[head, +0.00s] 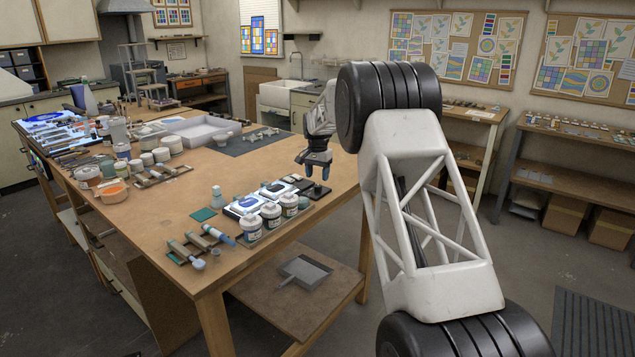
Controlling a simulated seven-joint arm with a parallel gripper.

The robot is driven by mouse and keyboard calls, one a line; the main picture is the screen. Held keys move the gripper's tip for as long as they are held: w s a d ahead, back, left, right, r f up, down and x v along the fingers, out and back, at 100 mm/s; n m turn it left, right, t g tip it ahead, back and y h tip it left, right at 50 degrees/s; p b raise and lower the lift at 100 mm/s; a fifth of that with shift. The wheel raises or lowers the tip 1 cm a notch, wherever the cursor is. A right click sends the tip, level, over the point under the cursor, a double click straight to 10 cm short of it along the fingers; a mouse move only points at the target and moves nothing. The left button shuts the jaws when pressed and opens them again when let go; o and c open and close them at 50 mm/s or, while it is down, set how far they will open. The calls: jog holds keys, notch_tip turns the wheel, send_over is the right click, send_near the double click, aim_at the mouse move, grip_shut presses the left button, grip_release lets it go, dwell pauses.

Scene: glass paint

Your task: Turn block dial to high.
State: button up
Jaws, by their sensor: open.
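No block dial can be made out for certain at this size, and no high mark is readable. My own white arm covers the right of the view.
Several lidded jars (271,214) stand in front of the boxes. Paint tubes (185,252) lie near the table's front edge, beside a small green square (203,214). A grey mat (240,147) and white tray (203,130) are farther back. Bare wood lies at the table's middle.

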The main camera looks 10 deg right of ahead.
aim_at(318, 186)
jog(key=shift+r, duration=1.65)
jog(key=shift+s+r, duration=0.35)
jog(key=s+d+r+n, duration=0.1)
jog(key=s+r, duration=0.4)
jog(key=s, duration=0.7)
jog(key=s+d+r+n+t, duration=0.1)
jog(key=s+r, duration=0.4)
jog(key=s, duration=0.6)
jog(key=s+d+r+n, duration=0.1)
jog(key=s+r, duration=0.4)
jog(key=s, duration=0.7)
jog(key=s+f+n, duration=0.1)
jog(key=s+f, duration=0.2)
jog(key=s, duration=1)
jog(key=s+f+n+t, duration=0.1)
jog(key=s+f, duration=0.2)
jog(key=s, duration=0.9)
jog(key=s+f+n, duration=0.1)
jog(key=s+f, duration=0.2)
jog(key=s, duration=1)
jog(key=shift+s+d+n+t, duration=0.3)
jog(key=shift+s+d, duration=0.05)
jog(key=shift+d, duration=0.05)
